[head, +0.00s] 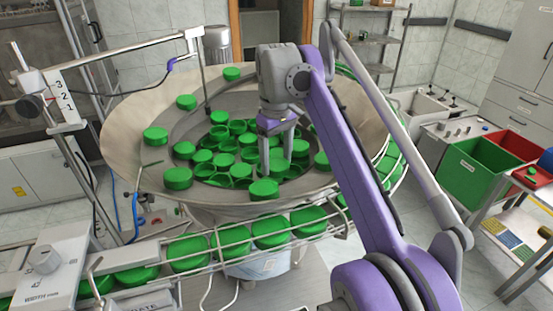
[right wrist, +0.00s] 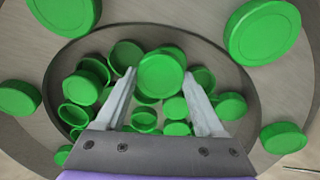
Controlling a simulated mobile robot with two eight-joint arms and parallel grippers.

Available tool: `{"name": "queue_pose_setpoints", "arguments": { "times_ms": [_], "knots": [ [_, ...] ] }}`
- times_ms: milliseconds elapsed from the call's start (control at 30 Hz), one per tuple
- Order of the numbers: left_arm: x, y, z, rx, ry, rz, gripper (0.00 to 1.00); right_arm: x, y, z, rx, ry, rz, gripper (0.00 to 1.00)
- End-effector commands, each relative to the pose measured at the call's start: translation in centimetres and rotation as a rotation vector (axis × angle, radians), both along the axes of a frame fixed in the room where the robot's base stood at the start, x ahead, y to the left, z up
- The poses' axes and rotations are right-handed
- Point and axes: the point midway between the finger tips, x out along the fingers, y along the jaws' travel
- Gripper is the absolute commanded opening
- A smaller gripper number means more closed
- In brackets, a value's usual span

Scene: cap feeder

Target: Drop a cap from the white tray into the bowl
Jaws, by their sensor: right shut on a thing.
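The bowl (head: 130,125) is the wide metal feeder bowl in the middle of the head view, with many green caps in its sunken centre and several on its sloped rim. My right gripper (head: 277,158) reaches down over the centre of the bowl. Its two fingers are shut on a green cap (right wrist: 162,76), which shows between the fingertips in the right wrist view. The held cap appears above the loose caps; its exact height is hard to tell. My left gripper is not in view. I cannot make out the white tray clearly.
A railed chute (head: 335,225) with a row of green caps runs along the bowl's front. A sensor arm (head: 130,50) reaches over the bowl from the left. Green (head: 468,178) and red (head: 500,143) bins stand at the right, near a table edge with a small cap.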

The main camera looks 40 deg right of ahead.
Motion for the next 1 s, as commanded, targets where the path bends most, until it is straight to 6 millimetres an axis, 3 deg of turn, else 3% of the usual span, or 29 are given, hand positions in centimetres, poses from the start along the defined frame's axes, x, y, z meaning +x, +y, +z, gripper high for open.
{"name": "queue_pose_setpoints", "arguments": {
  "times_ms": [567,600,733,1000],
  "knots": [
    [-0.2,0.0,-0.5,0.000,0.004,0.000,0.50,0.0,0.0,-1.1,0.000,-0.001,0.000,0.19],
    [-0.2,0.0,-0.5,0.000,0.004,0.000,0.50,0.0,0.0,-1.1,0.000,-0.001,0.000,0.77],
    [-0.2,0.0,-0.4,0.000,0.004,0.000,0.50,0.0,0.0,-1.1,0.000,-0.001,0.000,1.00],
    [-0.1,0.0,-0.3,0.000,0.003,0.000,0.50,0.0,0.0,-0.9,0.000,-0.001,0.000,1.00]
  ]
}}
